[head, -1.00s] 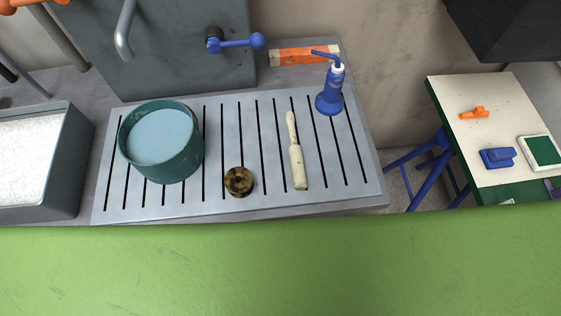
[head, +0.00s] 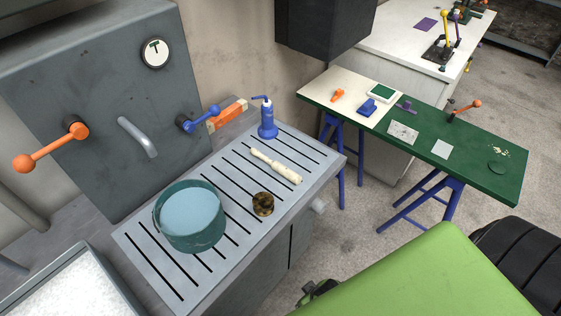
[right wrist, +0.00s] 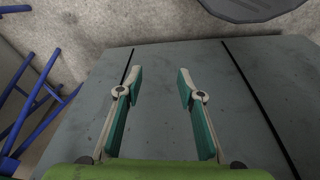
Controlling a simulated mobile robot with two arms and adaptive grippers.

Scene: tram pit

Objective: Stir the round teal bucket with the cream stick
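The round teal bucket (head: 190,232) stands upright on the slotted grey worktop (head: 222,262), filled with a pale blue content. The cream stick (head: 276,166) lies flat on the worktop to the right of the bucket, apart from it. My right gripper (right wrist: 158,82) is open and empty in the right wrist view, its two teal-padded fingers apart in front of a grey panelled surface. In the head view only a small dark part of a gripper or arm shows by the green body edge. My left gripper is not in view.
A brown-black round piece (head: 263,204) sits between bucket and stick. A blue pump bottle (head: 267,120) stands at the worktop's back. A tray of white grains (head: 75,285) is at lower left. A green table (head: 465,150) with small items stands to the right; floor shows between.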

